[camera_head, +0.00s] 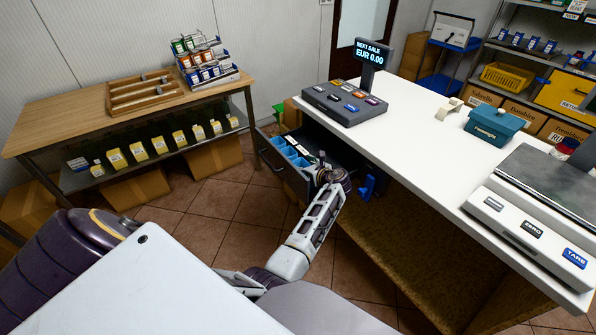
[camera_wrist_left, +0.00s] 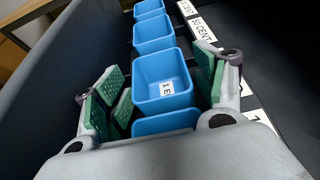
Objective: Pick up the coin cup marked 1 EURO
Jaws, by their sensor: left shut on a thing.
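The coin cup (camera_wrist_left: 160,72) is a blue, open-topped cup in the left wrist view. Its white label reads "1 E", and the rest is hidden. My right gripper is not in view.
More blue cups (camera_wrist_left: 152,34) stand in a row beyond the held one, and another (camera_wrist_left: 165,123) is just nearer. Labels such as "50 CENT" (camera_wrist_left: 203,29) lie to their right. The white counter (camera_head: 425,120) with the till (camera_head: 345,102) stands right of the drawer.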

